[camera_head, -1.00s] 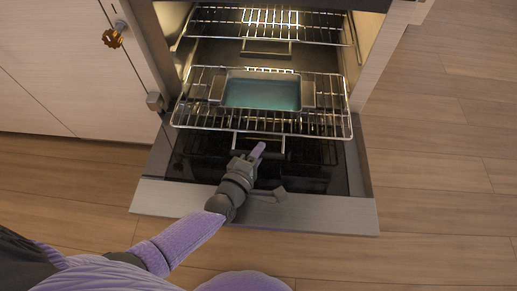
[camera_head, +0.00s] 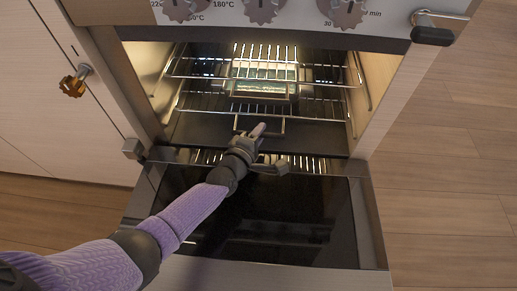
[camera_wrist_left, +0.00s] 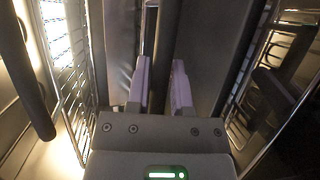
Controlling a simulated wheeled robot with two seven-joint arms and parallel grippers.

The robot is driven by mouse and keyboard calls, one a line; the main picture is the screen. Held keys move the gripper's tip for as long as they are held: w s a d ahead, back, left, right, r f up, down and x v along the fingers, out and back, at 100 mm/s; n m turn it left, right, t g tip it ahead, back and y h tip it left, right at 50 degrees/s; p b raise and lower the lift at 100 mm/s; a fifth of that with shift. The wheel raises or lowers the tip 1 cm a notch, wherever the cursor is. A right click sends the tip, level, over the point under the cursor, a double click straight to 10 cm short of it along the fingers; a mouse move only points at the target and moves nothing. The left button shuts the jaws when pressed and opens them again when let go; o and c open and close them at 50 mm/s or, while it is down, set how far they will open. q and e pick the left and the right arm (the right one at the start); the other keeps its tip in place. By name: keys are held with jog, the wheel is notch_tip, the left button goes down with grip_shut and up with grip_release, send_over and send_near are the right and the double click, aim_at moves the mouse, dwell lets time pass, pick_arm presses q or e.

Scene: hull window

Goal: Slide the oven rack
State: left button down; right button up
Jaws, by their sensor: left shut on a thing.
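The lower oven rack (camera_head: 325,117) is a wire shelf inside the lit oven, below an upper wire rack (camera_head: 205,68). A metal baking tray (camera_head: 262,92) sits on the lower rack, partly hidden behind the upper rack. A thin handle (camera_head: 283,126) hangs at the lower rack's front. My left gripper (camera_head: 259,130) is at this handle and shut on it. In the left wrist view my left gripper (camera_wrist_left: 164,85) shows two pale purple fingers, with rack wires on both sides; the held part is hard to make out. My right gripper is out of view.
The oven door (camera_head: 280,225) is folded down, and my left arm reaches over it. A control panel with knobs (camera_head: 262,10) is above the opening. A cabinet (camera_head: 50,110) with an orange-brown knob (camera_head: 73,86) stands left. Bare wooden floor lies right.

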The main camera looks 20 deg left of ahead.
pick_arm(q)
jog(key=shift+w+a+f, duration=0.1)
jog(key=shift+w+a, duration=0.1)
jog(key=shift+w, duration=0.35)
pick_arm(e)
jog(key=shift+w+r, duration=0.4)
pick_arm(q)
jog(key=shift+w+a+r, duration=0.1)
jog(key=shift+r, duration=0.15)
jog(key=c, duration=0.5)
grip_release()
jog(key=shift+w+f, duration=0.1)
jog(key=shift+f, duration=0.05)
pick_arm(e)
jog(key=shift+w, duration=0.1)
